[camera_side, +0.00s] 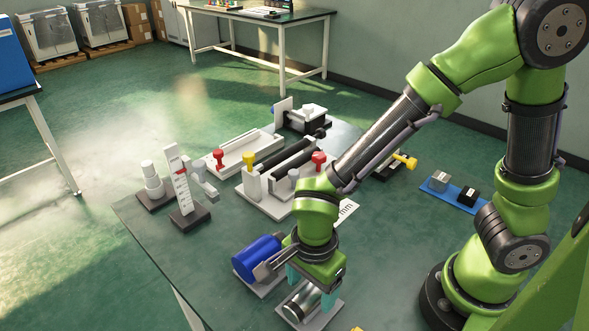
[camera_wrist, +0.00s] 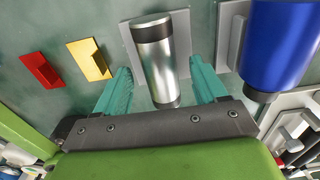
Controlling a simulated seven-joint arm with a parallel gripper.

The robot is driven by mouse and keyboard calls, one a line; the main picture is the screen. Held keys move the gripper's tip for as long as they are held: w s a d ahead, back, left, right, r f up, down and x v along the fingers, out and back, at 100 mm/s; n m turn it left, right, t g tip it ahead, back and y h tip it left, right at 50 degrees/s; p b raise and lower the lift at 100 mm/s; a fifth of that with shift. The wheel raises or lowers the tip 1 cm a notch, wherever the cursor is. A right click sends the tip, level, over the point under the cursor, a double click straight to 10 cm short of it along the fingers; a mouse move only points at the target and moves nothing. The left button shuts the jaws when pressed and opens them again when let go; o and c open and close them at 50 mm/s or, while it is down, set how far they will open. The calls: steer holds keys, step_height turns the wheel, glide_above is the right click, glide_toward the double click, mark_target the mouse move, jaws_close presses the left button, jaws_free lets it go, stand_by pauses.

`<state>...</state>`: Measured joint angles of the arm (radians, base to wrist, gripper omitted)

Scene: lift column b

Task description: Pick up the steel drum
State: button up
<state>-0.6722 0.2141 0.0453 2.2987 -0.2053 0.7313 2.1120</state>
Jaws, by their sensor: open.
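The steel drum (camera_wrist: 158,62) is a silver cylinder with dark ends, lying on a pale grey plate (camera_wrist: 129,42) in the wrist view. In the side view the drum (camera_side: 304,302) lies on its plate near the front of the table, under my gripper. My gripper (camera_wrist: 160,85) is open, with one teal finger on each side of the drum and visible gaps between. In the side view my gripper (camera_side: 306,284) points down at the drum, and its fingers partly hide it.
A blue drum (camera_side: 258,258) lies on a plate close to the left of my gripper; it shows in the wrist view (camera_wrist: 280,40). Red (camera_wrist: 42,70) and yellow (camera_wrist: 89,59) blocks lie on the other side. A white fixture with rollers (camera_side: 283,175) stands farther back.

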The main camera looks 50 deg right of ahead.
steer(key=shift+f, duration=0.2)
jaws_close()
stand_by(0.3)
steer(key=shift+r, duration=0.15)
